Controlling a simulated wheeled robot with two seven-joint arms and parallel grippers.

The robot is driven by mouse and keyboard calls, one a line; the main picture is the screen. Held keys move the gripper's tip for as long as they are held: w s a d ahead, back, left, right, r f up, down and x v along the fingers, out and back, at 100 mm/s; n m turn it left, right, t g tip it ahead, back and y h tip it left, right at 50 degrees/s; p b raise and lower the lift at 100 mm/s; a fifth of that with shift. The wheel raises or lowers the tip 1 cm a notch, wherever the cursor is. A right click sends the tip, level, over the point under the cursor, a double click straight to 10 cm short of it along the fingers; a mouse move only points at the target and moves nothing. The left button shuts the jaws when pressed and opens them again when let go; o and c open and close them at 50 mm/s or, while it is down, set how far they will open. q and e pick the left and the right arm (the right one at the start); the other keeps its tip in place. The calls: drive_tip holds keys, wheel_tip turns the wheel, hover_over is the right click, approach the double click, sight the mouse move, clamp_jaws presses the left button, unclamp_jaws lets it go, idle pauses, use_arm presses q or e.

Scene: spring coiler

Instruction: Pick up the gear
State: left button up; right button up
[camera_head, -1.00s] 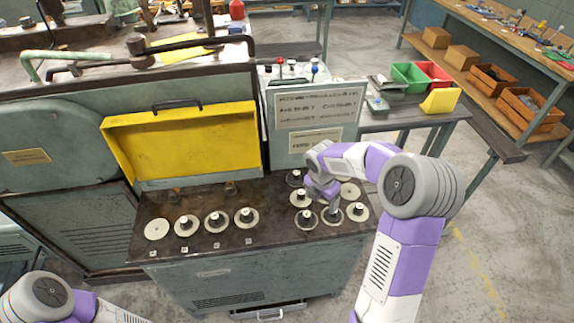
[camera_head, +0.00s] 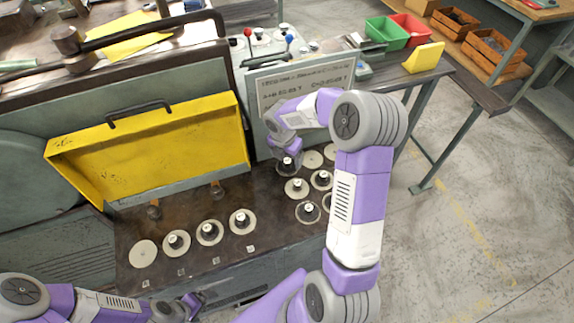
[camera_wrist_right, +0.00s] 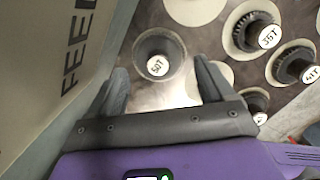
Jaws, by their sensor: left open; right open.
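In the right wrist view a dark toothed gear (camera_wrist_right: 160,45) stands on its post, with a white cap whose marking looks like 50T. My right gripper (camera_wrist_right: 162,78) is open, with one finger to each side of the near part of this gear; whether they touch it I cannot tell. In the head view my right gripper (camera_head: 287,163) is at the back of the right-hand gear group, by the sign panel, and hides much of that spot. My left gripper (camera_head: 193,303) is open and low at the bottom edge, in front of the bench, away from the gears.
Several discs and gears line the left of the dark bench top (camera_head: 190,262). A yellow open cover (camera_head: 150,150) and an upright sign panel (camera_head: 300,85) bound the back.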

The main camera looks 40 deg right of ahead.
sight(287, 160)
drive_tip(key=f, duration=0.3)
drive_tip(key=shift+w+d+f+b, duration=0.2)
drive_tip(key=shift+d+b, duration=0.1)
drive_tip(key=shift+b, duration=0.05)
drive_tip(key=shift+r, duration=0.1)
drive_tip(key=c, duration=1.1)
